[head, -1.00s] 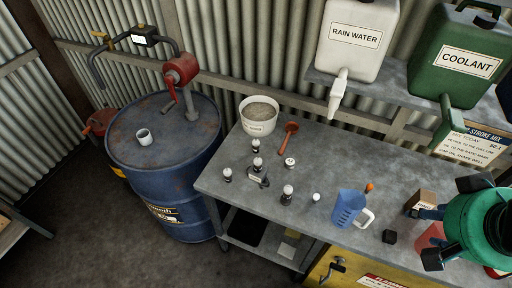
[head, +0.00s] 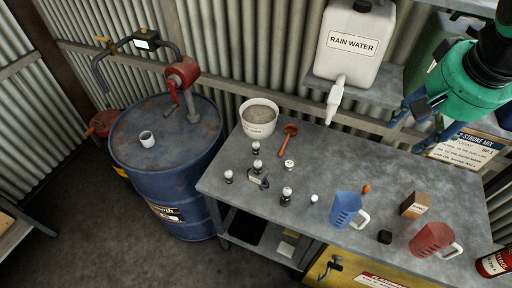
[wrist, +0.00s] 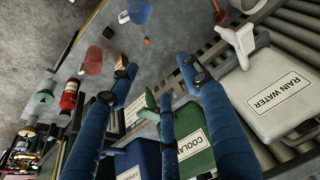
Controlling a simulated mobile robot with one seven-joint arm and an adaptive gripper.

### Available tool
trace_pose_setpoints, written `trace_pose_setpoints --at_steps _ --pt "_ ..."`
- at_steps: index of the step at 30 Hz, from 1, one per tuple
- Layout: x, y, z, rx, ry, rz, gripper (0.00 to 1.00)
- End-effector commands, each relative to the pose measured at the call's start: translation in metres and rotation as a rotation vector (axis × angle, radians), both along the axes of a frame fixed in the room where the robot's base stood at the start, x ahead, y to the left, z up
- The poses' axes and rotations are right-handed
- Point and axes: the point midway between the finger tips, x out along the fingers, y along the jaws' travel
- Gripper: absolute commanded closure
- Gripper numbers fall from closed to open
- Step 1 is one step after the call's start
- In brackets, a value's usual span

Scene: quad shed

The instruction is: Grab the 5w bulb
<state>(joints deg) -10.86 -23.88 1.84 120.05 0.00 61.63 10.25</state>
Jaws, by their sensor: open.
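Several small bulbs with pale tops and dark bases stand on the left half of the grey bench in the head view: one at the back (head: 256,148), one in the middle (head: 257,165), one at the left (head: 229,176) and one in front (head: 286,194). I cannot read any wattage, so I cannot tell which is the 5w bulb. My gripper (head: 410,122) is open and empty, raised at the right in front of the coolant jug, well away from the bulbs. Its blue fingers spread apart in the wrist view (wrist: 150,85), where no bulb is clear.
The bench (head: 330,165) also holds a white tub (head: 259,126), a red spoon (head: 287,140), a blue jug (head: 346,209), a red jug (head: 432,240) and a small box (head: 415,205). A rain water container (head: 352,50) overhangs the back. A blue drum (head: 165,170) stands left.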

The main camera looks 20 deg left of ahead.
Motion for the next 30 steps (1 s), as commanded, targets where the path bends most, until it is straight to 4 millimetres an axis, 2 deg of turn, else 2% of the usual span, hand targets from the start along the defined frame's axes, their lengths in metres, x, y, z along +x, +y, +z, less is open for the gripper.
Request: trace_pose_setpoints --at_steps 1,6,15,23,30 --pt "0.012 0.011 0.006 0.002 0.015 0.006 0.52" --pt "0.049 0.046 0.016 0.009 0.056 0.011 0.52" --pt "0.107 0.118 0.021 0.011 0.129 0.020 0.52" --pt "0.149 0.190 0.012 0.002 0.191 0.025 0.52" --pt "0.178 0.262 -0.006 -0.013 0.244 0.028 0.52"
